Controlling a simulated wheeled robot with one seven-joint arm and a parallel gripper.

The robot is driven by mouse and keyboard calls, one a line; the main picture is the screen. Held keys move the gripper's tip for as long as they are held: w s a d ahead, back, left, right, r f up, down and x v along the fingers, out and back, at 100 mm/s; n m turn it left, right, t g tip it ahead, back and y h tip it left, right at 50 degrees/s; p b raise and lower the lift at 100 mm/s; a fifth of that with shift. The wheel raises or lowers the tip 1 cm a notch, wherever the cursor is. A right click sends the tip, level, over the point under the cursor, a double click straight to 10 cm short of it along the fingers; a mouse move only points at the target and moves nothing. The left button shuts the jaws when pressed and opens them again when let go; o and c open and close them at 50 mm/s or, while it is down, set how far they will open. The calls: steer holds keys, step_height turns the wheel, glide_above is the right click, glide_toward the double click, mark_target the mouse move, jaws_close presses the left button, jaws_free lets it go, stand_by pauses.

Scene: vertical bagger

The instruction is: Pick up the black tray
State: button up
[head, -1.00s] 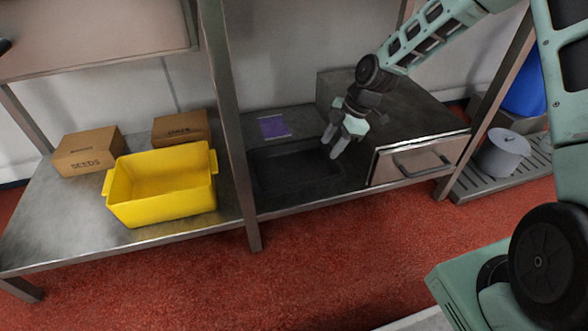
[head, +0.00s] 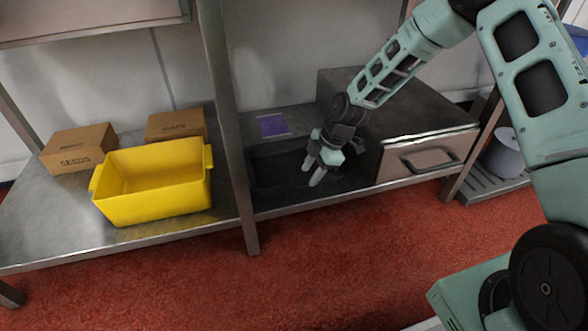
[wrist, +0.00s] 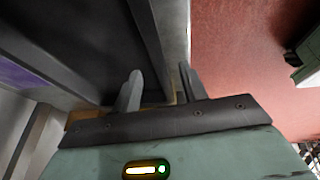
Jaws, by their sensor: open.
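The black tray (head: 272,172) lies on the steel shelf between the post and the drawer unit in the head view. It is shallow and rectangular. My gripper (head: 315,177) points down over the tray's right part, and the arm and fingers hide some of that side. In the wrist view, the tray's dark inside (wrist: 88,38) fills the upper left, and a long straight edge runs down between my two fingers (wrist: 160,80). The fingers are apart with nothing clamped between them. I cannot tell whether they touch the tray.
A steel drawer unit (head: 428,158) stands close to the right of my gripper. A steel post (head: 229,140) rises left of the tray. A purple item (head: 273,125) lies behind it. A yellow bin (head: 150,205) and cardboard boxes (head: 78,148) are farther left. Red floor (head: 330,250) is clear in front.

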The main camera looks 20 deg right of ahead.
mark_target(305, 181)
steer(key=b+x, duration=0.2)
steer(key=x, duration=0.2)
steer(key=shift+f, duration=0.2)
steer(key=shift+r, duration=0.1)
steer(key=shift+c, duration=0.3)
jaws_close()
steer(key=shift+r, duration=0.1)
step_height(305, 181, up, 8)
steer(key=p, duration=0.6)
steer(key=shift+w, duration=0.1)
steer(key=w+a+p, duration=0.2)
steer(key=w, duration=0.6)
steer(key=w+a+f+p, duration=0.1)
steer(key=w+a+p, duration=0.2)
steer(key=w, duration=0.6)
